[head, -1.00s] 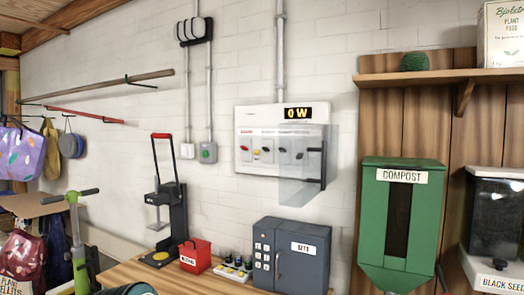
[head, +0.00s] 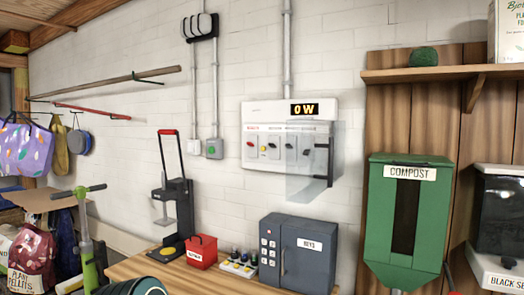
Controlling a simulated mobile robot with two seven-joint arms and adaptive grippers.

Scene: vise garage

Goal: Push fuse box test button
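The white fuse box (head: 270,112) is mounted on the white brick wall, a little right of the middle. Its display reads "0 W". A small yellow button (head: 263,155) sits near the left of the row, by the red lever. A clear cover (head: 305,180) with a black edge at its right stands over the right part of the switch row; how far it is open is hard to tell. Neither of my grippers is in view.
Below, a wooden bench (head: 130,268) holds a dark grey key cabinet (head: 298,262), a small red box (head: 202,252) and a black press (head: 177,215). A green compost dispenser (head: 400,255) hangs at the right under a wooden shelf (head: 430,73). The wall around the fuse box is mostly clear.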

